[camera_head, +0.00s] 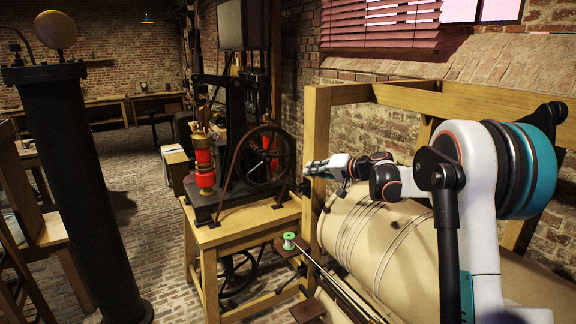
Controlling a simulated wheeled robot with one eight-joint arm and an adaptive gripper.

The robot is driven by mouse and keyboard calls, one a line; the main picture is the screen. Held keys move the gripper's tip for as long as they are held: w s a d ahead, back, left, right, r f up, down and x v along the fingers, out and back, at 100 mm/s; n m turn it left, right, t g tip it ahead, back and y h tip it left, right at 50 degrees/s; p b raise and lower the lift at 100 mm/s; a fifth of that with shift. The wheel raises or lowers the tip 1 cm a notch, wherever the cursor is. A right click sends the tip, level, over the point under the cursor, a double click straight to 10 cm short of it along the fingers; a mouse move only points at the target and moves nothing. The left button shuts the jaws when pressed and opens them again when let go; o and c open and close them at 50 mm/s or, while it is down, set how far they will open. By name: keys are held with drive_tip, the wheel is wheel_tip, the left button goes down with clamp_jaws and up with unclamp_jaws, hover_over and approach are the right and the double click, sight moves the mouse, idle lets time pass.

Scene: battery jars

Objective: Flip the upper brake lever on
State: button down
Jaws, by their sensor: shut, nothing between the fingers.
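My gripper (312,168) is shut and empty. It reaches left from my white arm, in front of a wooden post and at the right of the black machine's flywheel (265,156). I cannot make out for sure which part is the upper brake lever. A long thin rod (333,277) runs low beside a big beige roller (400,240), below my gripper. A green-topped spool (289,240) stands at its upper end. No contact between my gripper and any lever can be made out.
The black machine with red cylinders (204,166) stands on a wooden table (240,230). A wooden frame (317,150) surrounds the roller. A tall black column (75,180) with a ball on top stands at left. The brick floor (150,215) between them is clear.

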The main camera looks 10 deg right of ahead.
drive_tip(key=shift+w+d+r+t+p, duration=0.1)
drive_tip(key=shift+w+d+t+p, duration=0.3)
drive_tip(key=shift+w+d, duration=0.75)
drive_tip(key=x, duration=1)
drive_tip(key=shift+a+p, duration=0.3)
drive_tip(key=shift+p, duration=0.1)
drive_tip(key=s+a+f, duration=0.2)
drive_tip(key=shift+a+f, duration=0.1)
drive_tip(key=shift+a, duration=0.2)
